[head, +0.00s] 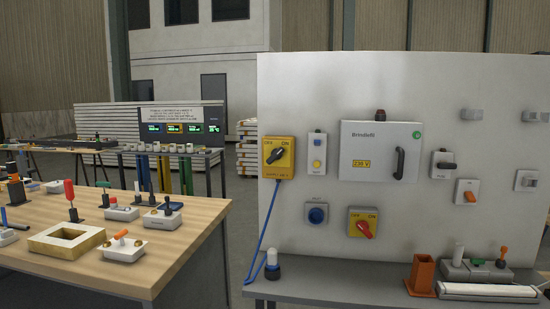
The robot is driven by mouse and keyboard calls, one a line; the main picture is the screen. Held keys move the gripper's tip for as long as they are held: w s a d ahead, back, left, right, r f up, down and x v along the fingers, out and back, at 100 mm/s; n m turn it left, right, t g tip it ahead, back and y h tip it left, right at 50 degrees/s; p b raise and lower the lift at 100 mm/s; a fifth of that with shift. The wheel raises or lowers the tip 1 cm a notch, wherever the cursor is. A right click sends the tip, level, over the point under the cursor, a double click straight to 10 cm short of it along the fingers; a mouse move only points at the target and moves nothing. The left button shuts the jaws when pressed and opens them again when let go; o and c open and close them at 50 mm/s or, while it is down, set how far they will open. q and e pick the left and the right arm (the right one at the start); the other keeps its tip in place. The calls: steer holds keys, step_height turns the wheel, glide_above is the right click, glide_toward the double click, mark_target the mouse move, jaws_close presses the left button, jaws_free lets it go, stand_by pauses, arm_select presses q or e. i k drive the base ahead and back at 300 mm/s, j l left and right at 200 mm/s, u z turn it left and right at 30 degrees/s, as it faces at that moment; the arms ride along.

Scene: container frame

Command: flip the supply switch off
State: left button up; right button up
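A yellow switch box (286,175) is mounted at the left edge of the grey panel. It is marked OFF and ON, and the lettering along its bottom appears to read SUPPLY. Its black rotary handle (275,156) is tilted, with its upper end leaning right, toward the ON mark. A second yellow OFF/ON box (353,216) with a red rotary handle (365,230) sits lower on the panel; its handle is tilted too. Neither of my grippers shows in the head view.
A grey Brindlefil cabinet (365,150) sticks out from the panel, with small switches around it. A shelf (350,292) below holds an orange holder (423,274) and a white-topped post (272,262). A wooden table (185,232) with several devices stands left, separated by a gap.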

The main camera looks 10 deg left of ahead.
mark_target(277, 154)
steer(key=i+l, duration=0.1)
steer(key=i, duration=0.3)
steer(key=i+l+u, duration=0.1)
steer(key=i, duration=0.3)
steer(key=u, duration=1.55)
